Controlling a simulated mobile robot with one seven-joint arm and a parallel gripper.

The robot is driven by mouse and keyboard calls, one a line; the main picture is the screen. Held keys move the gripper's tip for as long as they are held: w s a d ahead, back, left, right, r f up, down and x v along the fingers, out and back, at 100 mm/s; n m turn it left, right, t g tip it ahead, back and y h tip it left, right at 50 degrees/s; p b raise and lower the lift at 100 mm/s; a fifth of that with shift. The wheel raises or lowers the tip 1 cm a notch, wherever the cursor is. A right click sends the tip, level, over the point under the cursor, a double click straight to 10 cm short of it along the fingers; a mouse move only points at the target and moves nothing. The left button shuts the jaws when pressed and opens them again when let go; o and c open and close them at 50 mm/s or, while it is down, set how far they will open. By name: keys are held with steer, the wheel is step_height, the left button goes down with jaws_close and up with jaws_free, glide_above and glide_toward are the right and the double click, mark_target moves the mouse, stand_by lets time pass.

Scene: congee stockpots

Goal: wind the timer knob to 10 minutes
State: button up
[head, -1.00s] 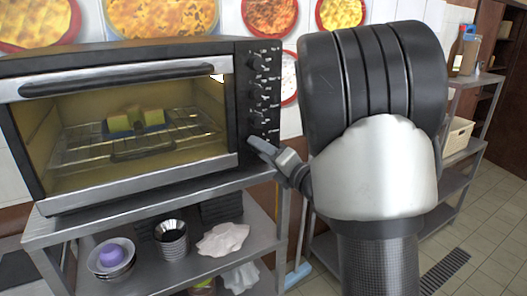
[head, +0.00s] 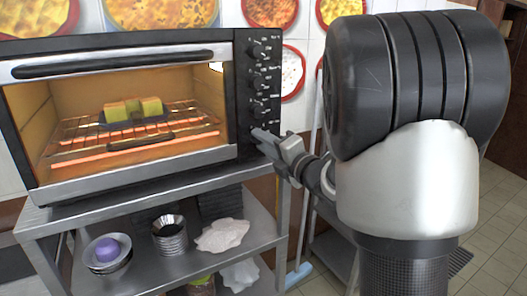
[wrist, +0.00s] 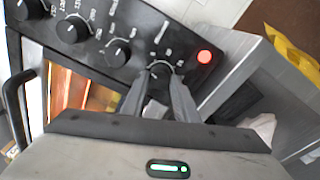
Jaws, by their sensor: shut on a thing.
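The toaster oven (head: 120,172) stands on a metal shelf unit, with its black control panel (head: 247,72) on the right side. The timer knob (wrist: 160,68) is the lowest knob on the panel, beside a lit red lamp (wrist: 205,57) in the wrist view. My gripper (wrist: 158,80) is shut on this knob, one finger on each side. In the head view my gripper (head: 266,138) reaches the panel's lower end from the right and hides the knob. The knob's exact pointer position is too small to read.
Other knobs (head: 259,82) sit above on the panel. Yellow-green blocks (head: 133,110) lie on a dark tray on the oven rack.

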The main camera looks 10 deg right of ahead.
steer(key=shift+m+t+h+b, duration=0.3)
steer(key=shift+m+b, duration=1.75)
steer(key=shift+m, duration=1.5)
steer(key=shift+m+t+h+b, duration=0.2)
steer(key=shift+m+t+b, duration=0.2)
steer(key=shift+m+b, duration=2.4)
steer(key=shift+m+p, duration=0.7)
steer(key=shift+m, duration=0.35)
steer(key=o, duration=1.1)
steer(key=shift+c, duration=0.2)
